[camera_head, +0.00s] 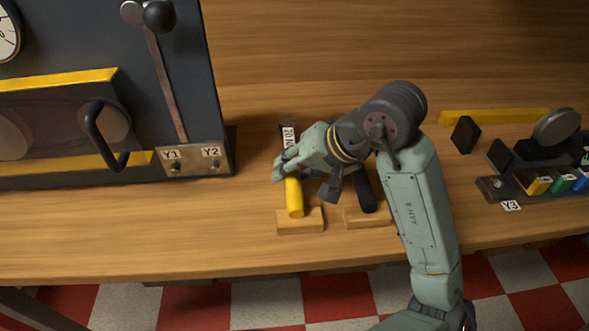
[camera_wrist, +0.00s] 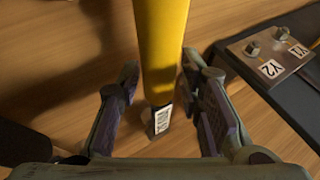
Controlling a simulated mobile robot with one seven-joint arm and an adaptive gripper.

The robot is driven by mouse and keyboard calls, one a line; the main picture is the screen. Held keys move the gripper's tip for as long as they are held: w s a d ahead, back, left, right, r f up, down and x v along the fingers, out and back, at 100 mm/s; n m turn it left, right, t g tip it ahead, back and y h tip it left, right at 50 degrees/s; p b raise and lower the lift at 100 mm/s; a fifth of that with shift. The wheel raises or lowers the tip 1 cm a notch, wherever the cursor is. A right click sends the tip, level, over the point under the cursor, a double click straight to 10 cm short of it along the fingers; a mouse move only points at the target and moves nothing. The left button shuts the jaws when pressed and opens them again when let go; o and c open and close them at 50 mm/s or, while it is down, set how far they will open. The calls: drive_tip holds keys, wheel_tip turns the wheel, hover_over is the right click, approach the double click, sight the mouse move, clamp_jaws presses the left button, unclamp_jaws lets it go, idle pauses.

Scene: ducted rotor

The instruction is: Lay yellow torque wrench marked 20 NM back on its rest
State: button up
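The yellow torque wrench (camera_head: 294,198) has a yellow handle and a dark shank with a white label reading 20 N, the rest hidden by my gripper. In the head view its handle end is over the wooden rest block (camera_head: 314,227); I cannot tell if it touches. My gripper (camera_head: 284,172) is at the upper part of the handle. The label end (camera_wrist: 161,122) points back toward the palm.
A black-handled tool (camera_head: 364,190) lies right of the wrench by a second wooden block (camera_head: 366,217). A dark cabinet with the Y1 and Y2 plate (camera_head: 194,159) stands left. A rack marked Y3 (camera_head: 497,189) is at right. The front left bench is clear.

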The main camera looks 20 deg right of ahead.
drive_tip(key=shift+o, duration=1.2)
drive_tip(key=v, duration=1.2)
